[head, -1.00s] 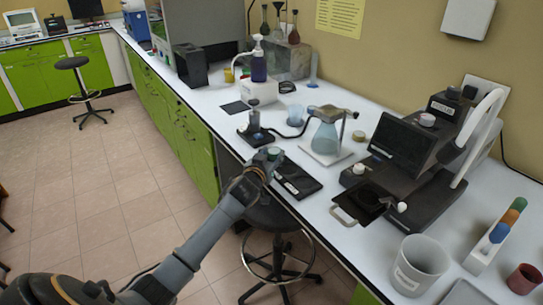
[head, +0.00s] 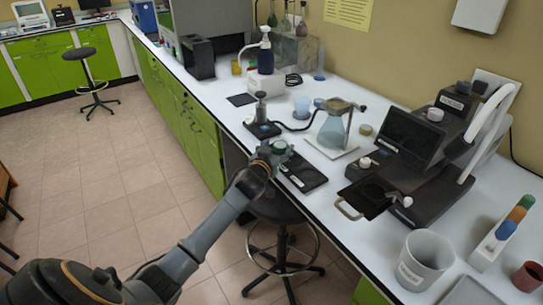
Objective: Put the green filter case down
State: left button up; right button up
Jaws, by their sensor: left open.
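A small round green case (head: 280,147) shows at the tip of my left gripper (head: 271,153), by the far left end of a flat black device (head: 308,174) on the white bench. My left gripper is open, with its fingers close around or beside the case. I cannot tell whether they touch it, or whether the case rests on the device, because the gripper hides its lower part. My right gripper is not in view.
A flask on a stand (head: 333,131) and a black pump-like unit (head: 262,128) stand close by. A black instrument (head: 400,140), a white bucket (head: 424,262) and a rack of coloured caps (head: 497,240) are to the right. A stool (head: 280,208) stands below the bench edge.

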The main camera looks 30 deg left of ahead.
pick_arm(q)
jog(key=v, duration=1.1)
jog(key=shift+s, duration=0.45)
